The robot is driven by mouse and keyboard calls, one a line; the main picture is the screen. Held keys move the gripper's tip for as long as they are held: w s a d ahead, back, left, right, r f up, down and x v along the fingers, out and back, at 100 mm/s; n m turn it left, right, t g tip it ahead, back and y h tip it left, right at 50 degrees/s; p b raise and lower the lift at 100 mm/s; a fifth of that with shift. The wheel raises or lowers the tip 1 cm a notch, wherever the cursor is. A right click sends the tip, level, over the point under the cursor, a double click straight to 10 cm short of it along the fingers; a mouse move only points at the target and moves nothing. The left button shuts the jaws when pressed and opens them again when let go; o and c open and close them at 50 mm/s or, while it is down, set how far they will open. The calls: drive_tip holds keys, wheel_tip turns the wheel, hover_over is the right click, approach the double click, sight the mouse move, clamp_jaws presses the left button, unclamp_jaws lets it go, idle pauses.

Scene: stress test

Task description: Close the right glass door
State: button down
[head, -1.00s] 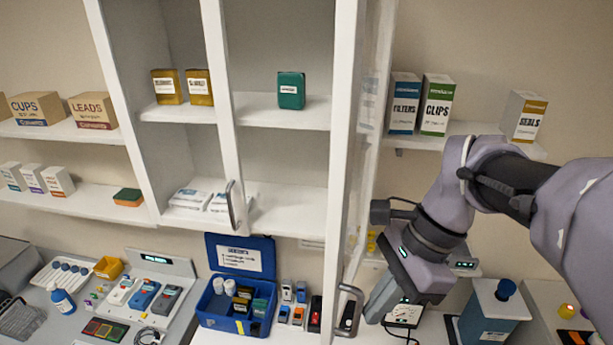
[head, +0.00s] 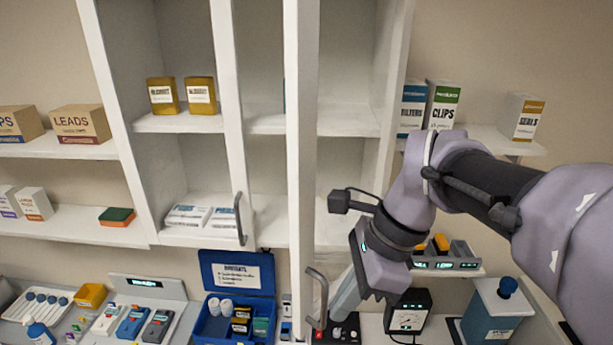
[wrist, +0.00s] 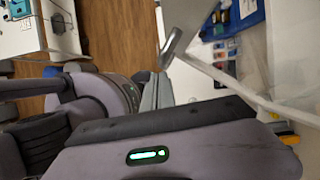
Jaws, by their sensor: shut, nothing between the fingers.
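The right glass door stands ajar. Its white front edge (head: 302,150) is a tall bar across the cabinet opening, with clear glass to its right. Its grey handle (head: 318,298) is low on that bar. In the wrist view the handle (wrist: 168,48) and the door's pale lower edge (wrist: 235,92) cross the upper right. My gripper (head: 343,300) is shut and empty, just right of the handle at the door's lower part. It also shows in the wrist view (wrist: 156,92). I cannot tell whether it touches the door.
The left door, with its handle (head: 239,217), looks closed. Boxes (head: 443,105) stand on the right wall shelf.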

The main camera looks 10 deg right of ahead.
drive_tip(key=w+a+m+t, duration=0.1)
drive_tip(key=w+a+m, duration=0.3)
drive_tip(key=w, duration=0.6)
drive_tip(key=w+a+m+t+h, duration=0.1)
drive_tip(key=w+a+m, duration=0.2)
drive_tip(key=w+a, duration=0.5)
drive_tip(key=shift+w+m+t, duration=0.4)
drive_tip(key=shift+w, duration=0.65)
drive_tip(key=shift+r, duration=0.2)
